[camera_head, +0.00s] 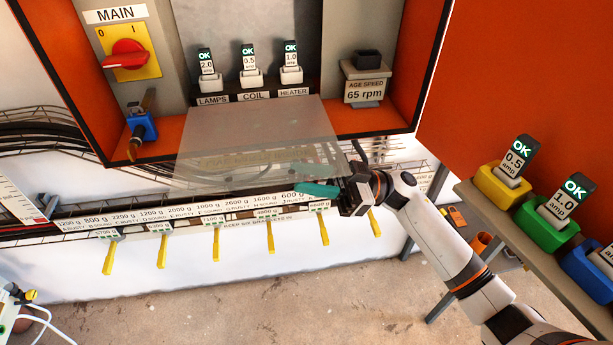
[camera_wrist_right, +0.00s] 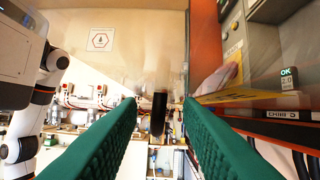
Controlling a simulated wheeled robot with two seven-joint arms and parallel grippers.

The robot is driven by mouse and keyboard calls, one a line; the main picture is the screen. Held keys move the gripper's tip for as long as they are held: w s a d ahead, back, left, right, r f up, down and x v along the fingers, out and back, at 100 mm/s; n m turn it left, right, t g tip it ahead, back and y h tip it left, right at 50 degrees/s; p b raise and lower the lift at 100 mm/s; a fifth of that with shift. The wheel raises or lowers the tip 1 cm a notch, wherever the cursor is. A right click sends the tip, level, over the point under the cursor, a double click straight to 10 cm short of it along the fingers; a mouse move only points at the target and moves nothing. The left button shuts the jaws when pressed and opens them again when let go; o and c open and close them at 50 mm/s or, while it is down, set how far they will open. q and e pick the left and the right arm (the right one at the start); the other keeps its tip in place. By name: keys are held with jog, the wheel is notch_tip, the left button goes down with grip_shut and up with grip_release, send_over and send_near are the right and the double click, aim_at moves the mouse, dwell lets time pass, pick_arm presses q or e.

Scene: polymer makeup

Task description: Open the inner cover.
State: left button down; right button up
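The inner cover (camera_head: 255,125) is a clear, see-through panel in the head view. It is swung down from the orange cabinet and sticks out in front of the opening, below the fuse row. My right gripper (camera_head: 318,182) is at the cover's front right corner, with green fingers partly seen through or beneath the panel. In the right wrist view the two green fingers (camera_wrist_right: 162,125) are spread apart. A dark upright piece (camera_wrist_right: 158,113) shows in the gap, clear of both fingers; I cannot tell whether it belongs to the cover. My left gripper is not in view.
Inside the cabinet are a red main switch (camera_head: 124,54), several fuses and a 65 rpm block (camera_head: 367,92). A blue padlock (camera_head: 143,127) hangs at the left. Yellow hooks hang below a labelled rail (camera_head: 190,212). Coloured fuse holders stand on a right shelf (camera_head: 520,235).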

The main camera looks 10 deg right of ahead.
jog(key=b+v, duration=0.5)
jog(key=v, duration=0.8)
jog(key=shift+w+d+f+b, duration=0.15)
jog(key=shift+w+d+b, duration=0.15)
jog(key=shift+d+b, duration=0.05)
dwell(0.5)
dwell(0.6)
